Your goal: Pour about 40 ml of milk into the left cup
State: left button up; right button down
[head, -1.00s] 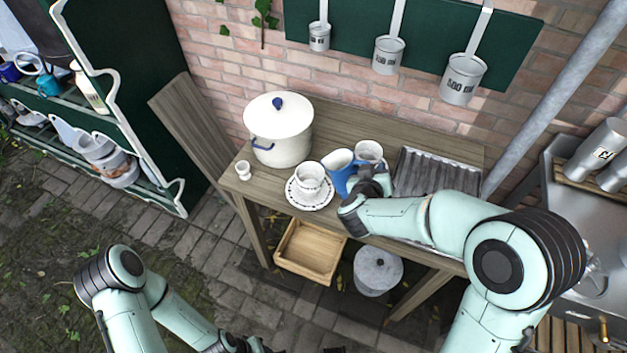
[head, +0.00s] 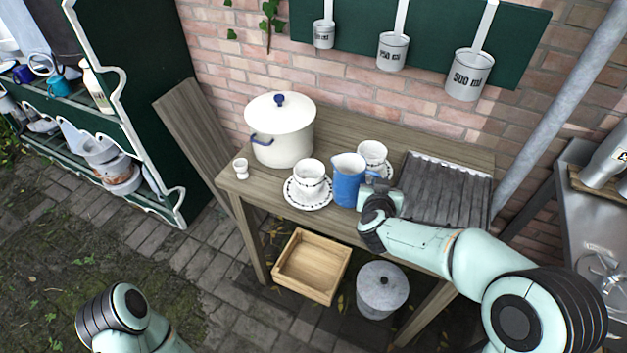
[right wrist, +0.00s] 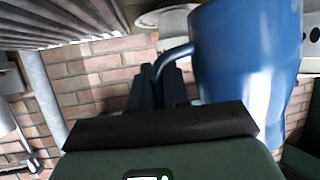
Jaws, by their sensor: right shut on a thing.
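The blue milk jug (head: 347,188) is roughly upright, just right of the left cup; I cannot tell whether its base touches the table. My right gripper (head: 371,195) is shut on its handle, and the jug also shows in the right wrist view (right wrist: 245,60) beside the fingers (right wrist: 165,90). The left cup (head: 309,180), white with a dark pattern, sits on a saucer (head: 308,203) and looks like two cups stacked. The right cup (head: 372,154) stands behind the jug, partly hidden. The milk levels cannot be made out. My left gripper is out of view.
A lidded white pot (head: 281,135) and a small egg cup (head: 241,168) stand left on the wooden table (head: 330,228). A ribbed drainer (head: 447,188) lies right. Measuring ladles (head: 468,75) hang behind. A wooden crate (head: 311,265) and grey lidded bin (head: 381,290) are below.

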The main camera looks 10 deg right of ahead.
jog(key=shift+w+f+b, duration=0.1)
jog(key=shift+f+b, duration=0.15)
jog(key=shift+b, duration=0.15)
dwell(2.1)
notch_tip(320, 180, up, 7)
jog(key=p, duration=0.7)
jog(key=shift+p, duration=0.3)
